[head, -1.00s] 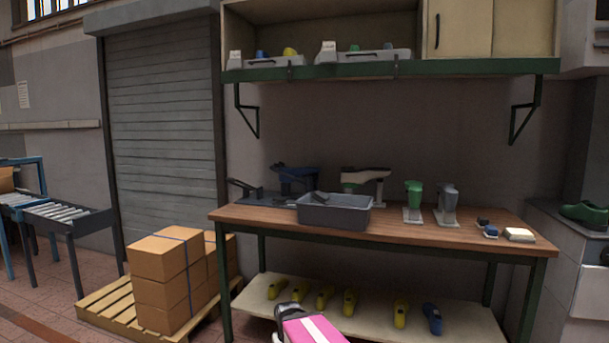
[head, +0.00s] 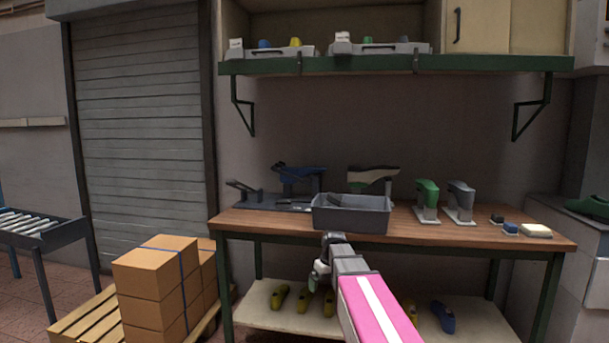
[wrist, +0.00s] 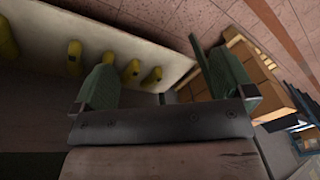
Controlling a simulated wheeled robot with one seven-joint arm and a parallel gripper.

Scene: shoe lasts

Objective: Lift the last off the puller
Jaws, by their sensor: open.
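On the bench (head: 280,221), at the left, a dark metal puller (head: 262,201) with a flat base and lever stands. A dark blue last-shaped piece (head: 298,171) sits raised at its back; I cannot tell exactly how it is seated. My gripper (head: 319,272) is in front of the bench, below its top, apart from the puller. In the wrist view my gripper (wrist: 160,62) has its two green fingers spread, with nothing between them. The puller does not show in the wrist view.
A grey bin (head: 350,217) stands at the bench's front, right of the puller. Behind it is a pale-topped stand (head: 373,175). Green (head: 427,195) and grey (head: 461,197) lasts stand upright further right. Yellow lasts lie on the lower shelf (head: 260,306). An upper shelf (head: 390,65) overhangs the bench.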

